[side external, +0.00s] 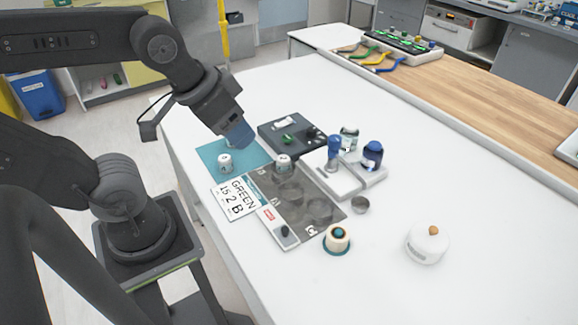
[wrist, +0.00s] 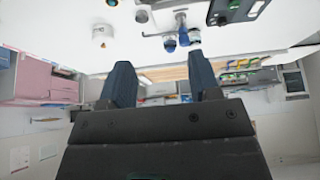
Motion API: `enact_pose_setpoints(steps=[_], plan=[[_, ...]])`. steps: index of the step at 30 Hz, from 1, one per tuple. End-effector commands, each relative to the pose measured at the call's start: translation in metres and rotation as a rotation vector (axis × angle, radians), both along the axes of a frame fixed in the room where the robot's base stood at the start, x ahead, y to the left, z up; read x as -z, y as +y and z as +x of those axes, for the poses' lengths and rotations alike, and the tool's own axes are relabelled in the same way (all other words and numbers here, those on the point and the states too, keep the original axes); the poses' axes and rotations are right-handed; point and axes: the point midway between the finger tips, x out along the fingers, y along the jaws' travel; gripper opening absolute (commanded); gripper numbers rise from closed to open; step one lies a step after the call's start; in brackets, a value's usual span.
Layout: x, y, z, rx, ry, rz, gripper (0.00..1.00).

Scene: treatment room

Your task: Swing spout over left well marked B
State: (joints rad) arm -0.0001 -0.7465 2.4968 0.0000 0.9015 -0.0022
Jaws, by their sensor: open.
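A white two-part block (side external: 340,182) carries an upright blue-topped fitting (side external: 333,150), which could be the spout; I cannot tell which way it points. A dark blue lidded jar (side external: 372,155) stands on the block's right part. I cannot make out wells marked B on it. A white card (side external: 237,198) reads "GREEN 15 2 B". My gripper (side external: 240,138) is open and empty, above the back of the teal mat, left of the block and apart from it. In the wrist view my open gripper (wrist: 160,64) has its two fingers wide apart, with blue-topped items (wrist: 170,43) beyond.
A dark grey device (side external: 270,133) with a green knob lies behind a dark mat (side external: 265,185) with round marks. Small jars stand on the teal mat (side external: 208,155) and near the dark mat. A teal-rimmed pot (side external: 337,240) and white round container (side external: 428,246) stand front right. The right tabletop is clear.

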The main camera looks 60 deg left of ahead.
Motion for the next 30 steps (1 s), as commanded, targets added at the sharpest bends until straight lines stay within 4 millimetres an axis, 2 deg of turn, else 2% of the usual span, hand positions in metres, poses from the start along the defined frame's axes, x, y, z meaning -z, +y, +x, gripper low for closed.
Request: enact_pose_setpoints(steps=[5, 10, 14, 19, 24, 27, 30], plan=[[-0.013, 0.003, 0.025, -0.059, 0.049, -0.025, 0.62], [-0.031, 0.009, 0.080, -0.187, 0.147, -0.072, 0.62], [-0.033, 0.016, 0.127, -0.298, 0.225, -0.104, 0.62], [-0.021, 0.027, 0.189, -0.444, 0.324, -0.138, 0.62], [0.005, 0.039, 0.241, -0.576, 0.409, -0.159, 0.62], [0.019, 0.044, 0.260, -0.633, 0.442, -0.165, 0.62], [0.028, 0.047, 0.271, -0.667, 0.462, -0.169, 0.62]])
